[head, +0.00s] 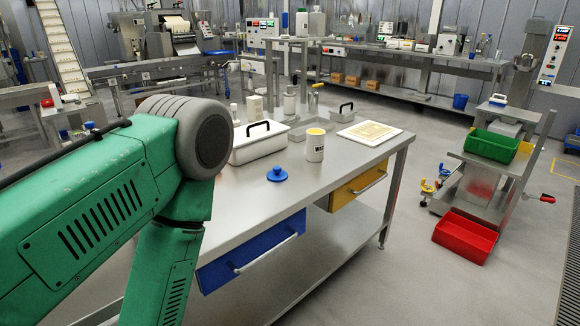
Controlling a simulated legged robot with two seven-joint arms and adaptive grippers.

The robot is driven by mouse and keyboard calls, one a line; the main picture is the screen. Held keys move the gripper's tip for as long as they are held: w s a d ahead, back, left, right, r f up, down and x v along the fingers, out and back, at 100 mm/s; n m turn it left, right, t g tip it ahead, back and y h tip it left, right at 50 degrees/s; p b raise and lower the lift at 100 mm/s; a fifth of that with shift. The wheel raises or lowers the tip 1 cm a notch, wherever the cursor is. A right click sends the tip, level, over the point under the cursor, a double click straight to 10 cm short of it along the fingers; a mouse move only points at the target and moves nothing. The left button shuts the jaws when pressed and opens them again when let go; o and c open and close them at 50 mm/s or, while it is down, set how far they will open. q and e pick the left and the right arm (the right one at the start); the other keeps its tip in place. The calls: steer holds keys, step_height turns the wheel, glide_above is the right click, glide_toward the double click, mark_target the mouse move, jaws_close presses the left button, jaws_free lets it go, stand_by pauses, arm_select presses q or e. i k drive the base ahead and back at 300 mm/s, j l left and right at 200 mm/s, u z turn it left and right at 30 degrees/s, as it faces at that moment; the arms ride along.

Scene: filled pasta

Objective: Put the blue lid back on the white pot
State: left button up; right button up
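The white pot (315,147) stands upright on the steel table. It has a dark label on its front and its top is open, showing a yellowish inside. The blue lid (277,174), a small disc with a knob, lies on the table to the left of the pot and nearer to me, apart from it. My green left arm fills the left side of the view and hides part of the table. Its gripper is out of view, below the frame. My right gripper is not in view.
The steel table (345,178) has a blue drawer (250,252) and a yellow drawer (358,188). A white lidded container (260,145) with a black handle stands behind the lid. A white board (369,133) lies right of the pot. The tabletop's front is clear.

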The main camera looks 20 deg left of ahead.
mark_target(314, 137)
steer(key=i+l+u, duration=0.15)
steer(key=i, duration=0.3)
steer(key=i+l+u, duration=0.15)
steer(key=i+l, duration=0.2)
steer(key=i+l+u, duration=0.15)
steer(key=i+l, duration=0.15)
steer(key=i, duration=0.25)
